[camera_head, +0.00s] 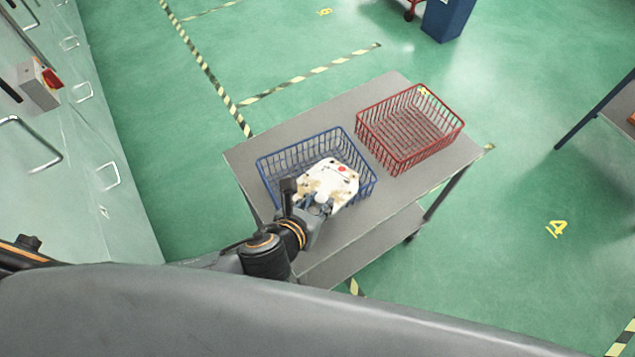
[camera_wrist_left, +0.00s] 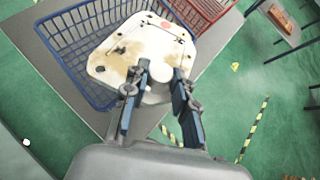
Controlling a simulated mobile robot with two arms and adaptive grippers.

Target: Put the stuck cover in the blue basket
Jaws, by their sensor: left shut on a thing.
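The cover (camera_head: 337,178) is a pale cream plate with brown stains and a red dot. It is over the blue basket (camera_head: 268,168), near its front right side; I cannot tell whether it touches the basket. My left gripper (camera_head: 322,204) is shut on the near edge of the cover. In the left wrist view the two fingers (camera_wrist_left: 158,88) grip the cover (camera_wrist_left: 140,50), with the blue basket (camera_wrist_left: 72,58) beneath and beyond it. My right gripper is not in view.
A red wire basket (camera_head: 408,130) stands empty beside the blue one on the grey table (camera_head: 300,127). Pale cabinets with handles (camera_head: 107,176) line the left. Another table (camera_head: 615,105) stands at the right edge. Green floor around the table is open.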

